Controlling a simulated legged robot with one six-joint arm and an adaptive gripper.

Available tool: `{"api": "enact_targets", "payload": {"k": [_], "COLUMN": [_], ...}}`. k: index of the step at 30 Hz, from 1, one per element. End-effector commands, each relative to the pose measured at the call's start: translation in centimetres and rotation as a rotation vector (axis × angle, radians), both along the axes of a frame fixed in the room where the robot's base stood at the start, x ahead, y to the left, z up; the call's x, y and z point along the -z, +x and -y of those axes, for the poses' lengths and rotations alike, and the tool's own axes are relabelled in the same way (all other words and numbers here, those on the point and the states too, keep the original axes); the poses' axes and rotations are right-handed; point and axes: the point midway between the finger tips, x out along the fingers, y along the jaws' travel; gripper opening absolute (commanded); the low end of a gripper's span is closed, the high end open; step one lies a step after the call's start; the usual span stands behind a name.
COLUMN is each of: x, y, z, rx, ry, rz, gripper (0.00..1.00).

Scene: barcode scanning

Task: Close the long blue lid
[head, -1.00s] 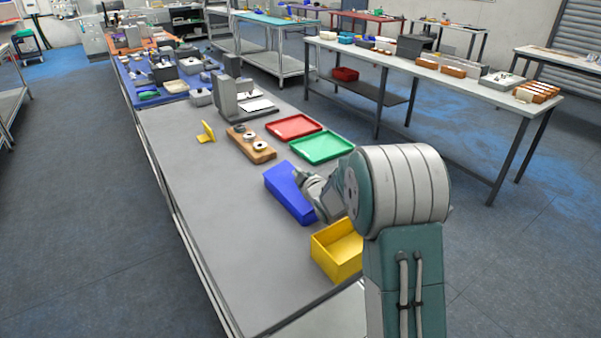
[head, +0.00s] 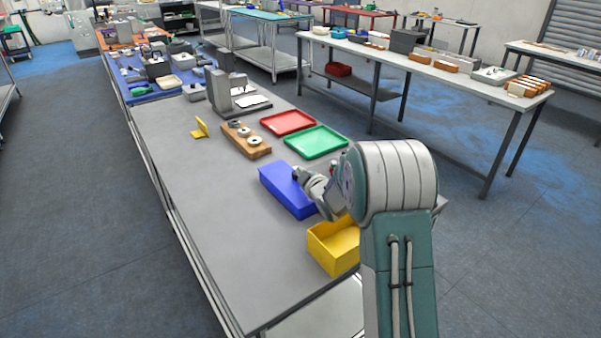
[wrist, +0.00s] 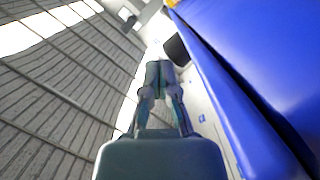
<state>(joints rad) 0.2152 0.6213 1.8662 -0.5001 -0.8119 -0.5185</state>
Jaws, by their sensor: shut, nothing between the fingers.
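The long blue box with its blue lid (head: 282,187) lies on the grey table, left of my arm. Its top looks flat in the head view. In the wrist view the blue surface (wrist: 270,60) fills the right side, with a dark line between a narrow strip and the broad face. I cannot tell whether the lid sits fully down. My gripper (head: 298,174) is at the right edge of the blue box. In the wrist view my gripper (wrist: 158,72) has its fingers together and empty, left of the blue side. Contact with the lid cannot be told.
A yellow open box (head: 333,247) stands just in front of the blue box. A green tray (head: 316,142), a red tray (head: 288,122) and a wooden block with discs (head: 246,139) lie behind it.

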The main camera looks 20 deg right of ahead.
Motion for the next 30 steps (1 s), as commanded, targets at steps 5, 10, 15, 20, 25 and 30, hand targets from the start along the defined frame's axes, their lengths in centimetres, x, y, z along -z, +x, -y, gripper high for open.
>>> {"api": "enact_targets", "payload": {"k": [5, 10, 15, 20, 25, 30], "x": [0.1, -0.1, -2.4, -5.8, -8.5, -9.8], "y": [0.0, 0.0, 0.0, 0.0, 0.1, 0.1], "z": [0.1, 0.0, 0.1, 0.0, 0.0, 0.0], "rx": [0.001, 0.001, 0.002, 0.001, 0.000, 0.002], "ry": [0.000, 0.000, -0.001, -0.001, -0.001, 0.001], "rz": [-0.004, -0.004, 0.002, 0.003, 0.002, -0.001], "gripper": [0.00, 0.00, 0.00, 0.00, 0.00, 0.00]}}
